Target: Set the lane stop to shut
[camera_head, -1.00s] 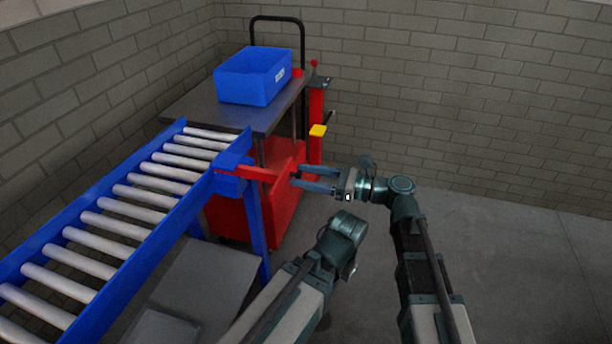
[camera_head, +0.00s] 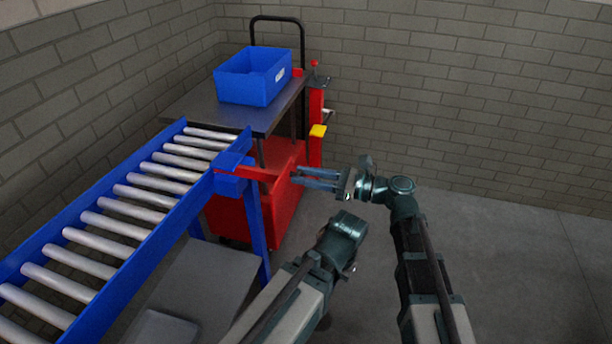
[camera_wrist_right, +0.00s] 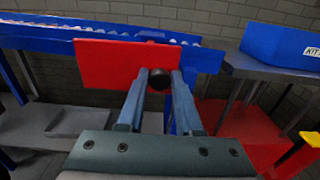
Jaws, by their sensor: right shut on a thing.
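The blue-railed conveyor (camera_head: 150,234) runs at left. Behind it a table (camera_head: 190,108) carries a blue bin (camera_head: 253,78). The floor at right is clear.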

